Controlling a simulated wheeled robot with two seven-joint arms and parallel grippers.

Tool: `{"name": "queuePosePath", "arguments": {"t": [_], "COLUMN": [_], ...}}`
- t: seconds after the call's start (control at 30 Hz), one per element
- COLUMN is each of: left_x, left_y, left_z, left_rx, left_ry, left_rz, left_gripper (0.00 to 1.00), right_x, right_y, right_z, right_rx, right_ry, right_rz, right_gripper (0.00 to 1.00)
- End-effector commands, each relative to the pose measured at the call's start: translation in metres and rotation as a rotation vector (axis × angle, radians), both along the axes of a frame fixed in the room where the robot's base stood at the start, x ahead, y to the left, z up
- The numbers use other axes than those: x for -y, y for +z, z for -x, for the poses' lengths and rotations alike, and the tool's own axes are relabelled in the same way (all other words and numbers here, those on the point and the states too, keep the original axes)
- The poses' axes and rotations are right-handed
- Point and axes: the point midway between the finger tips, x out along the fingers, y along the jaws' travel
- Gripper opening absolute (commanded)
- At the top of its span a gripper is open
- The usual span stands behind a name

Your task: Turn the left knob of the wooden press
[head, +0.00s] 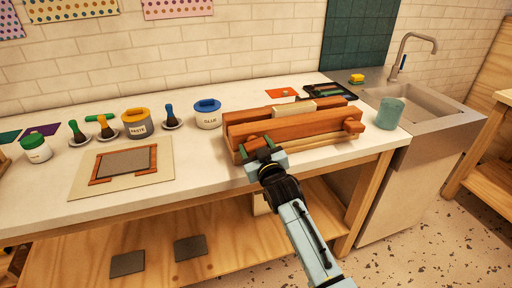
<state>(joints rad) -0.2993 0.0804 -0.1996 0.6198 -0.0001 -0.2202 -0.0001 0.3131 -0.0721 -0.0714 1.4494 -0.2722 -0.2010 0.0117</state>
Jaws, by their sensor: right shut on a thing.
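The wooden press (300,126) stands near the front edge of the white counter, with a pale block (294,107) on top. Its left knob (256,143) is at the front left of the press, mostly covered by my gripper. Its right knob (353,127) is in plain view at the front right. My right gripper (260,149), with green fingertips, is at the left knob and shut on it. My left gripper is not in view.
A teal cup (390,113) stands right of the press, before the sink (430,99). A glue tub (208,114) and a paste tub (137,123) stand to the left, behind a framed board (125,165). A dark tray (323,93) lies behind the press.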

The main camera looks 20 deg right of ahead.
Motion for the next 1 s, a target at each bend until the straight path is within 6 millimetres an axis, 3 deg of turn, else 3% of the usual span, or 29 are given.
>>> {"name": "queuePosePath", "arguments": {"t": [0.4, 0.7, 0.73, 0.87, 1.0], "left_x": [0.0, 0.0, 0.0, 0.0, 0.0], "left_y": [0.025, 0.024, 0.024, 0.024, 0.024], "left_z": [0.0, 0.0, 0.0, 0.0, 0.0], "left_rx": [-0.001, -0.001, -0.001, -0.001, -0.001], "left_ry": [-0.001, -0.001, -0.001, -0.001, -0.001], "left_rz": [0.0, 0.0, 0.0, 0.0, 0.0], "left_gripper": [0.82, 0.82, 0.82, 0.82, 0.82], "right_x": [0.001, 0.001, 0.001, 0.001, 0.001], "right_y": [0.001, -0.001, -0.001, -0.001, 0.0], "right_z": [0.0, 0.0, 0.0, 0.0, 0.0], "right_rx": [-0.014, -0.013, -0.014, -0.014, -0.013], "right_ry": [0.001, 0.0, 0.0, 0.0, 0.0], "right_rz": [-0.335, -0.351, -0.351, -0.35, -0.349], "right_gripper": [0.37, 0.37, 0.64, 0.81, 0.82]}}
